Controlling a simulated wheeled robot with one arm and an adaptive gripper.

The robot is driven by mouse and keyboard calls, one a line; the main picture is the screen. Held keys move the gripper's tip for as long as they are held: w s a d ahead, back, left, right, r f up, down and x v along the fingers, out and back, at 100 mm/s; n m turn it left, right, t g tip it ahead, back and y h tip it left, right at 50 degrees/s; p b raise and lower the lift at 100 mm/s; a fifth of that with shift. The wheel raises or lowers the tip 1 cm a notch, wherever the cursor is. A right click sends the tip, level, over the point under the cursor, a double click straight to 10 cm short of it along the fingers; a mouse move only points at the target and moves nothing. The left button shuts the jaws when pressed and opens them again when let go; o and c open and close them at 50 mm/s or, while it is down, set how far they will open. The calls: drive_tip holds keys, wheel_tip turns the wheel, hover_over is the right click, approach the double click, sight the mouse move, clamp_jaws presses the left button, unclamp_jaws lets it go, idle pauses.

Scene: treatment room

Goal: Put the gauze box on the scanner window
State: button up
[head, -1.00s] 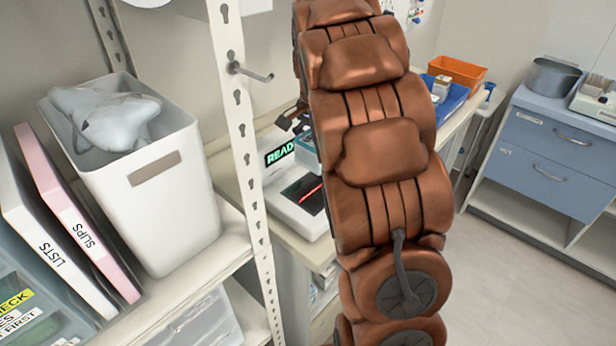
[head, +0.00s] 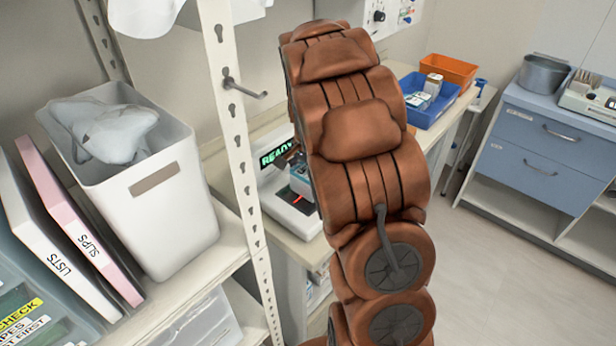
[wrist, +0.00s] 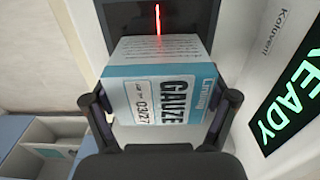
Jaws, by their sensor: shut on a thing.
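The gauze box (wrist: 160,92), white and light blue with printed text, sits between the two fingers of my gripper (wrist: 163,103) in the wrist view. My gripper is shut on it. The dark scanner window (wrist: 128,20) with a red line lies just beyond the box, which covers part of it. I cannot tell whether the box touches the window. In the head view, the white scanner (head: 290,208) stands on the counter with a lit READY display (head: 273,155). My arm hides most of the box and part of the scanner there.
A shelf upright (head: 235,150) with a hook stands left of the scanner. A white bin (head: 165,215) and binders (head: 85,235) fill the shelf. A blue tray (head: 432,112) with small boxes and an orange tray (head: 452,70) sit farther back on the counter.

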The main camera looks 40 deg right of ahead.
drive_tip(key=shift+f, duration=0.15)
drive_tip(key=o, duration=1)
wheel_tip(320, 180, up, 11)
drive_tip(key=b, duration=0.3)
drive_tip(key=shift+r, duration=0.65)
drive_tip(key=shift+s, duration=0.1)
